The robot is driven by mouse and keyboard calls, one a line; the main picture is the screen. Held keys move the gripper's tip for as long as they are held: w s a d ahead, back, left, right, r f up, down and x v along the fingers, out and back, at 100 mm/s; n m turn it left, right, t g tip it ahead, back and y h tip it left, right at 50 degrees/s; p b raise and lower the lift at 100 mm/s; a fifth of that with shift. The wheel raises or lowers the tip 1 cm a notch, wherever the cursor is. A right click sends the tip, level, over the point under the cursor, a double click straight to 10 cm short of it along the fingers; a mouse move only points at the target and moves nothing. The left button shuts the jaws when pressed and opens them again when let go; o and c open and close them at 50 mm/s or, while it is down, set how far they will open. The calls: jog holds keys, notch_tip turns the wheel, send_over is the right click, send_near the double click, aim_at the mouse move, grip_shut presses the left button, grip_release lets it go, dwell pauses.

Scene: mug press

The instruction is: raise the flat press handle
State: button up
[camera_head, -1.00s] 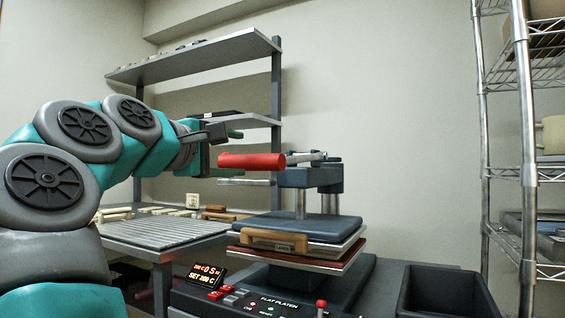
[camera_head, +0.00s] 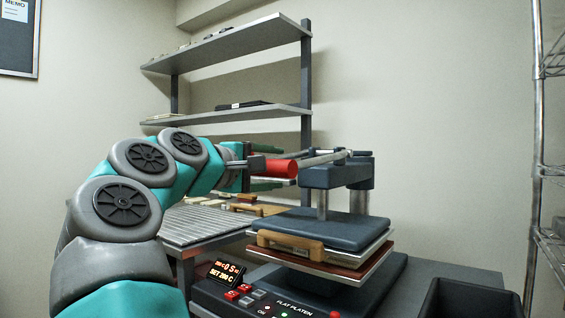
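The flat press (camera_head: 340,175) stands on the bench right of centre, with its dark blue upper platen (camera_head: 335,228) low over the reddish-brown board (camera_head: 345,265). Its red handle grip (camera_head: 284,168) sits at the end of a metal lever (camera_head: 318,158) that lies roughly level, pointing left. My gripper (camera_head: 266,167) comes from the left at the grip's height.
A control box (camera_head: 265,292) with a lit display (camera_head: 225,272) is in front of the press. A slatted table (camera_head: 200,228) is behind my arm, with shelves (camera_head: 240,115) above. A dark bin (camera_head: 465,300) is at lower right, and a wire rack (camera_head: 540,170) at the right edge.

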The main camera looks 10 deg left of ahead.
grip_shut()
dwell(0.6)
dwell(0.8)
